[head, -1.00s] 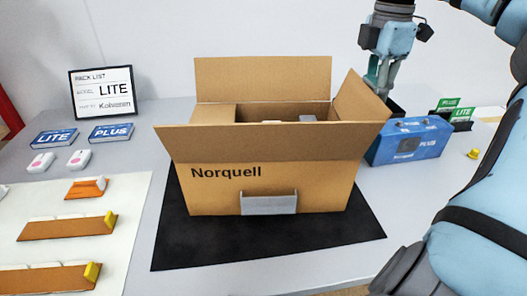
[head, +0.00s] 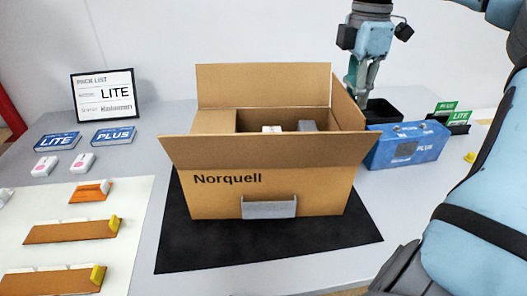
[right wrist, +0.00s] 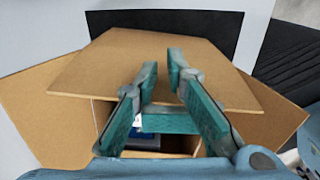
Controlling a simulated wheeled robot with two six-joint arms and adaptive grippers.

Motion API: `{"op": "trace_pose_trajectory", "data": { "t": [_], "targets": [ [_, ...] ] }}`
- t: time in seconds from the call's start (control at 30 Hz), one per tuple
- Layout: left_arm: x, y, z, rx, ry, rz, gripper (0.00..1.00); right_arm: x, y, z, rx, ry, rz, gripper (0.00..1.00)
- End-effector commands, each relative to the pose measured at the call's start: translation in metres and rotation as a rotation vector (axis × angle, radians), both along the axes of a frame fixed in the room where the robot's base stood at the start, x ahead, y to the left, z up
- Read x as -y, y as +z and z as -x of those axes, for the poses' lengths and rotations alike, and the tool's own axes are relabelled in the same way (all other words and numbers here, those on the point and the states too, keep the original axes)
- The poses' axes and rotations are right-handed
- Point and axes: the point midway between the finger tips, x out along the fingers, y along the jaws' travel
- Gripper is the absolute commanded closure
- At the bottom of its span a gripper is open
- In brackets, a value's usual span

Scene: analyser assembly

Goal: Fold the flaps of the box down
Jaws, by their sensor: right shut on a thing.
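The open cardboard box (head: 265,192), marked Norquell, stands on a black mat (head: 225,243). Its back flap (head: 263,86) stands up. Its front flap (head: 265,151) slants out toward me. The left flap (head: 213,121) shows low at the left of the opening. The right flap (head: 346,104) stands steeply. My right gripper (head: 357,92) is shut at the right flap, its fingertips partly hidden behind it. In the right wrist view its fingers (right wrist: 162,70) lie over a brown flap (right wrist: 110,72); the contact itself is unclear. My left gripper is out of view.
A white item (head: 272,129) and a grey item (head: 307,125) show inside the box. A blue PLUS case (head: 408,145) stands close at the right, with a black tray (head: 384,112) behind. Blue boxes and a sign (head: 104,94) are at the left.

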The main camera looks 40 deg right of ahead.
Motion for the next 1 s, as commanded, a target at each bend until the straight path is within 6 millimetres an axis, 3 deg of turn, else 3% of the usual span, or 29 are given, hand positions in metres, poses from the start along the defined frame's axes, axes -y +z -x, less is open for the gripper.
{"op": "trace_pose_trajectory", "data": {
  "t": [0.47, 0.6, 1.0],
  "targets": [
    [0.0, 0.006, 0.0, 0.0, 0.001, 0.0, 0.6, -0.035, -0.002, -0.022, -0.001, 0.001, 0.0, 1.0],
    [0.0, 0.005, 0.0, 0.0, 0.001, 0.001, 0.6, -0.051, -0.008, -0.032, -0.001, 0.001, 0.001, 1.0],
    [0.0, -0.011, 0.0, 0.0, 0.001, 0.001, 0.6, -0.072, -0.032, -0.046, 0.0, 0.0, 0.0, 1.0]
  ]
}}
